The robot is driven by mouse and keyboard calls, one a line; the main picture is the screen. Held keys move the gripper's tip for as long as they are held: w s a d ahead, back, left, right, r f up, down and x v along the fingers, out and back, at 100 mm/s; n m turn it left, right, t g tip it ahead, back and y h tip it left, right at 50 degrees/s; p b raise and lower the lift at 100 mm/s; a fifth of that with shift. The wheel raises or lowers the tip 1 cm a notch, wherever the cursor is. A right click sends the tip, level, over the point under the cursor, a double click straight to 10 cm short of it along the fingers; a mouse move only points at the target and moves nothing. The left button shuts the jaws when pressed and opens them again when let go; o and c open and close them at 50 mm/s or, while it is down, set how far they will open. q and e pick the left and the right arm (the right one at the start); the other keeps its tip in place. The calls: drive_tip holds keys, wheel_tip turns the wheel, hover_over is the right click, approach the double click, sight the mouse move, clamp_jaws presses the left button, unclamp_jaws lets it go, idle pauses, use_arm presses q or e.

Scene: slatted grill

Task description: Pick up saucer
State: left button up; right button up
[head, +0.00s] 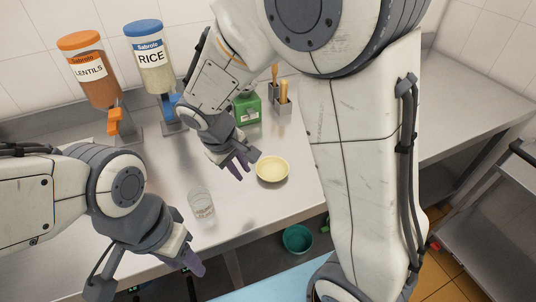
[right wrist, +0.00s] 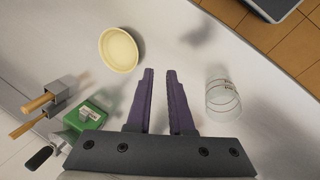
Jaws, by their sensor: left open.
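A pale yellow saucer (head: 272,169), shaped like a shallow bowl, sits upright on the steel counter, right of my right gripper in the head view. My right gripper (head: 238,164) is just beside it, apart from it, pointing down over the counter. In the right wrist view the saucer (right wrist: 119,52) lies up and left of the purple fingers (right wrist: 160,75), which stand apart with nothing between them. My left gripper (head: 193,263) is open and empty near the counter's front edge, at the lower left; its fingers are only partly visible.
A clear glass (head: 201,203) stands between the two grippers, left of the saucer. A green box (head: 247,107) and a metal holder with wooden handles (head: 283,103) stand behind. Lentil (head: 90,68) and rice (head: 150,57) dispensers are back left. A teal bowl (head: 297,239) sits below the counter edge.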

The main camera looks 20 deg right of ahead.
approach(260, 174)
wheel_tip(260, 174, down, 3)
drive_tip(key=shift+w+r+h+p, duration=0.1)
drive_tip(key=shift+h+p, duration=0.2)
drive_tip(key=shift+h, duration=0.2)
drive_tip(key=shift+p+x, duration=0.4)
drive_tip(key=shift+x, duration=2.55)
drive_tip(key=shift+w, duration=0.1)
clamp_jaws()
